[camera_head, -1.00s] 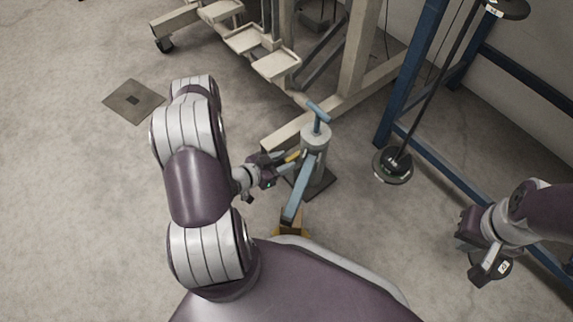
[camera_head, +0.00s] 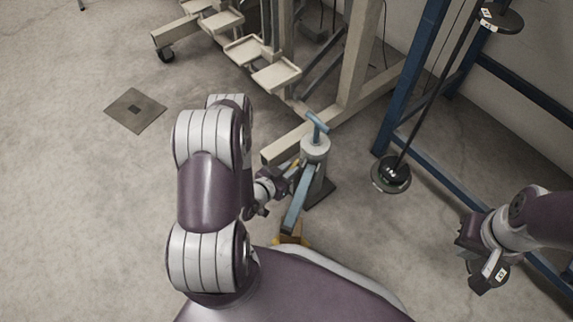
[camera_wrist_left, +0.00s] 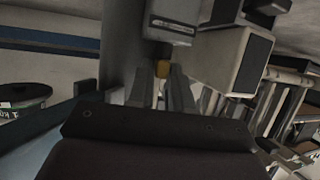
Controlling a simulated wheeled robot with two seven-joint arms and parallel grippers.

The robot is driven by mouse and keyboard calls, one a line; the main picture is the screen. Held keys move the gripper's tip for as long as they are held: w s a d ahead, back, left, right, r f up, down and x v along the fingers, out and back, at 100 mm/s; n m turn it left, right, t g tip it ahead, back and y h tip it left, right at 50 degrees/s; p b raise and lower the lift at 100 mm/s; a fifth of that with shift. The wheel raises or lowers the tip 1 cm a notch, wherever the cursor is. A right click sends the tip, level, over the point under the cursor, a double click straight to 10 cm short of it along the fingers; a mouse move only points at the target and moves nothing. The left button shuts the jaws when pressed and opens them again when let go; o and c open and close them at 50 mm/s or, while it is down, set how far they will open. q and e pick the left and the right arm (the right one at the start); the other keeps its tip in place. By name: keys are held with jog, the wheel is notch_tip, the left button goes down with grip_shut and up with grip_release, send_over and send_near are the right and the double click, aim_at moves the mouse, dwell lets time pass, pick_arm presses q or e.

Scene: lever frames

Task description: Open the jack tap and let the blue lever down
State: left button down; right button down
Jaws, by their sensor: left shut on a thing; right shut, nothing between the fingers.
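The jack (camera_head: 316,148) is a grey upright cylinder with a blue T-shaped handle (camera_head: 317,122) on top. The blue lever (camera_head: 297,202) slants from beside the cylinder down toward the front. The small yellow tap (camera_wrist_left: 162,69) is at the jack's side, between the fingertips of my left gripper (camera_wrist_left: 162,78) in the left wrist view. That gripper is shut on it. In the head view my left gripper (camera_head: 289,175) is at the jack's left side, its fingers partly hiding the tap. My right gripper (camera_head: 478,283) is shut and empty, far right of the jack.
A beige frame (camera_head: 340,115) with several trays (camera_head: 276,74) stands behind the jack. A blue rack (camera_head: 412,85) and a bar with black weight plates (camera_head: 391,174) stand to the right. A brown-yellow block (camera_head: 290,239) is near the lever's lower end. Floor at left is open.

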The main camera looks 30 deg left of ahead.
pick_arm(q)
jog(key=shift+d+r+n+y+p, duration=0.1)
jog(key=shift+d+n+y+p, duration=0.2)
jog(key=shift+n+y, duration=0.45)
jog(key=shift+a+y, duration=0.1)
jog(key=shift+y, duration=0.15)
pick_arm(e)
jog(key=shift+r, duration=0.7)
pick_arm(q)
jog(key=c, duration=1.1)
grip_release()
